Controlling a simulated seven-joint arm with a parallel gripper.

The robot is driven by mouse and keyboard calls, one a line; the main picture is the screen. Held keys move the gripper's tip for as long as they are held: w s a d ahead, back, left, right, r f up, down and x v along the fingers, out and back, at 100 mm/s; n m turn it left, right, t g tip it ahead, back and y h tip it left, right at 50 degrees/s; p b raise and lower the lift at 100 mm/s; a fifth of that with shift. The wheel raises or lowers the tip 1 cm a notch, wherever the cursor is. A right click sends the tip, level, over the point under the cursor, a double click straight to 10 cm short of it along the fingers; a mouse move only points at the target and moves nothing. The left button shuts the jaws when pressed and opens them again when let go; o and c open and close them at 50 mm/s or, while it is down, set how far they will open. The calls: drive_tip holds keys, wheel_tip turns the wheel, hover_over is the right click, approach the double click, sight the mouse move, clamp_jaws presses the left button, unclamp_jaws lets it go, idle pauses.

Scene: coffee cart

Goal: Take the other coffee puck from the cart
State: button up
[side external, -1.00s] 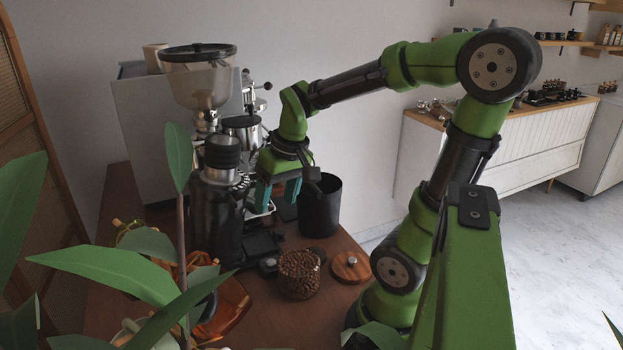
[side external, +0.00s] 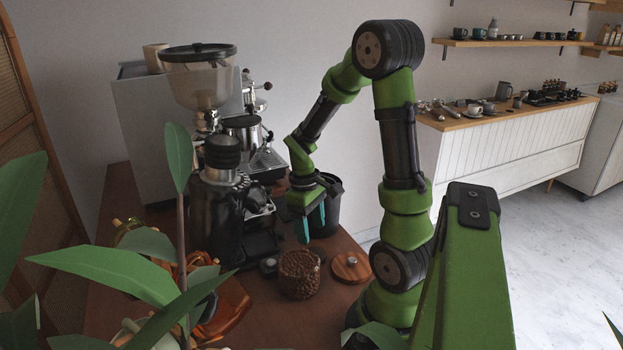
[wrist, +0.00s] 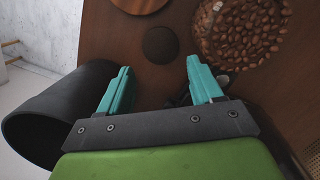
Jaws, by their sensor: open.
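A dark round coffee puck (wrist: 160,45) lies flat on the brown cart top (wrist: 110,45). In the wrist view it sits ahead of my gripper (wrist: 158,85), roughly between the lines of its two teal fingers. The fingers are apart with nothing between them. In the side view my gripper (side external: 311,222) points down above the cart, in front of the black bin and behind the jar of beans. The puck is hard to make out in the side view.
A glass jar of coffee beans (side external: 299,274) stands right of the puck in the wrist view (wrist: 243,32). A black bin (side external: 331,205) is close on the gripper's other side (wrist: 45,115). A round wooden lid (side external: 351,267) lies near the cart edge. A grinder (side external: 215,215) stands left.

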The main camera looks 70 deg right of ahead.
sight(314, 248)
drive_tip(key=shift+s+a+f, duration=0.1)
drive_tip(key=shift+s+f, duration=0.1)
drive_tip(key=shift+f, duration=0.95)
drive_tip(key=shift+s+a+f, duration=0.1)
drive_tip(key=shift+s+f, duration=0.1)
drive_tip(key=shift+f, duration=0.9)
drive_tip(key=shift+s+f, duration=0.2)
drive_tip(key=shift+f, duration=0.95)
drive_tip(key=c, duration=0.7)
drive_tip(key=shift+r, duration=0.1)
